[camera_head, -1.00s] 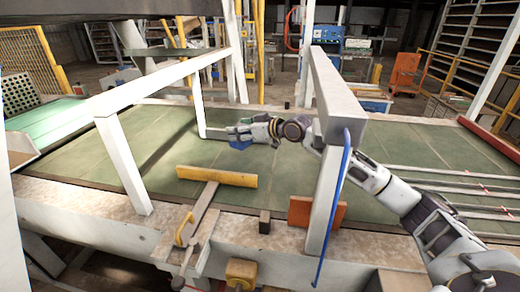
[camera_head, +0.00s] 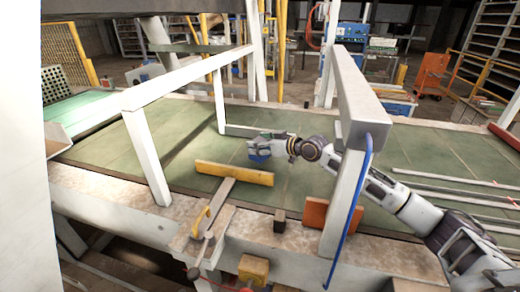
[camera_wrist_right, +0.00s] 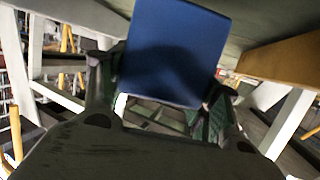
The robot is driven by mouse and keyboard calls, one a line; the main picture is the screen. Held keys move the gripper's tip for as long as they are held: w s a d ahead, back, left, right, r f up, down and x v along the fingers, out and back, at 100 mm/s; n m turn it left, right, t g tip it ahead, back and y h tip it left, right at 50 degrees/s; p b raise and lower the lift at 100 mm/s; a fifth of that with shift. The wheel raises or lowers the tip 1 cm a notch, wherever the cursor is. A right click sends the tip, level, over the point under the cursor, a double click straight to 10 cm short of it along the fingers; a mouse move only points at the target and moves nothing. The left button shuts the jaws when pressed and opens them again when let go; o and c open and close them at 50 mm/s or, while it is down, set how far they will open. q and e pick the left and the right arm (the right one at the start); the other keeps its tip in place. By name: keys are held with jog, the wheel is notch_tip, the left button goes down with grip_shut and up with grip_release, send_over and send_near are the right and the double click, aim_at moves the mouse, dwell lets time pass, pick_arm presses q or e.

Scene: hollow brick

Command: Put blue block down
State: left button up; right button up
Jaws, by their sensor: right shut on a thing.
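The blue block (camera_head: 259,156) is in my right gripper (camera_head: 254,145) over the green tabletop, beyond the yellow bar. The gripper is shut on it. The gap between the block and the surface cannot be judged. In the right wrist view the blue block (camera_wrist_right: 175,50) shows as a large flat blue face between the two dark fingers of the right gripper (camera_wrist_right: 165,95). The fingers cover its side edges. My left gripper is not in either view.
A yellow bar (camera_head: 234,173) lies in front of the block. White frame posts stand left (camera_head: 147,160) and right (camera_head: 343,205), with a grey beam (camera_head: 361,100) near my right arm. An orange block (camera_head: 330,213) sits by the right post. Green surface around the block is clear.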

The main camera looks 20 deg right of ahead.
notch_tip(320, 180, down, 2)
jog(key=shift+f, duration=0.1)
jog(key=shift+f, duration=0.15)
jog(key=o, duration=1.1)
jog(key=shift+o, duration=0.2)
jog(key=shift+b+v, duration=0.55)
jog(key=shift+v, duration=3.1)
jog(key=shift+b+v, duration=0.45)
jog(key=shift+v, duration=1.9)
